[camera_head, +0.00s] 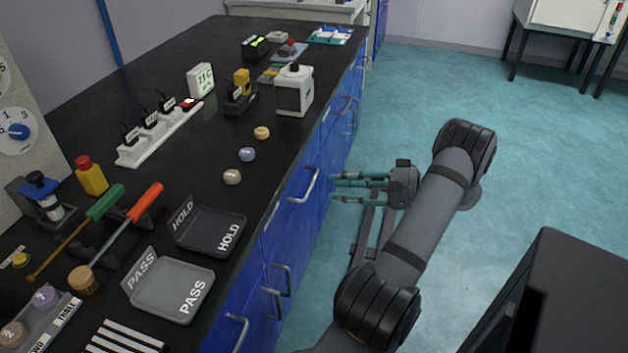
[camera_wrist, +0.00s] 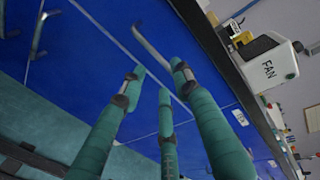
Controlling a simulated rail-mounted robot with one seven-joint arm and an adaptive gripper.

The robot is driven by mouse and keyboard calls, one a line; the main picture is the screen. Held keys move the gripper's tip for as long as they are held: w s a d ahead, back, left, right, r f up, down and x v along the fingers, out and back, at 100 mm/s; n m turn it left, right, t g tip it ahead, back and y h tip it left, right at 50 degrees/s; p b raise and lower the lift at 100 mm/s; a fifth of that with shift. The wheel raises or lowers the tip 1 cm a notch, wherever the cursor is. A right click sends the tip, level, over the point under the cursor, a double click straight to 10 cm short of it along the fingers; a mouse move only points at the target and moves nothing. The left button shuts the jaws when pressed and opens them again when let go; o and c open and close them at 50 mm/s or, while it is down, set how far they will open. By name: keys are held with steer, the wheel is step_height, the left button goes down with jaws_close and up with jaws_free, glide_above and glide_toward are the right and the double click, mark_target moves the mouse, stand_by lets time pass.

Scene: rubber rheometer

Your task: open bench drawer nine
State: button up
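The bench front is blue, with several drawers and doors bearing metal bar handles; I cannot read a number nine on any. One drawer handle (camera_head: 306,186) lies just left of my gripper (camera_head: 333,187) in the head view. My gripper has teal fingers, extended, apart and empty, pointing at the blue front. In the wrist view my gripper (camera_wrist: 158,74) has its fingertips close to a slanted bar handle (camera_wrist: 150,45), with no clear contact. The drawer fronts look closed. A small white label (camera_wrist: 240,117) on the front is unreadable.
The black bench top (camera_head: 120,75) carries a white FAN box (camera_head: 294,90), a HOLD tray (camera_head: 208,231) and a PASS tray (camera_head: 172,290). More handles (camera_head: 275,290) sit lower left. The teal floor (camera_head: 540,150) at right is clear; a dark box (camera_head: 585,285) stands lower right.

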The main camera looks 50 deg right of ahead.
mark_target(312, 183)
steer(key=x, duration=0.8)
steer(key=shift+a, duration=0.2)
steer(key=shift+c, duration=0.5)
jaws_close()
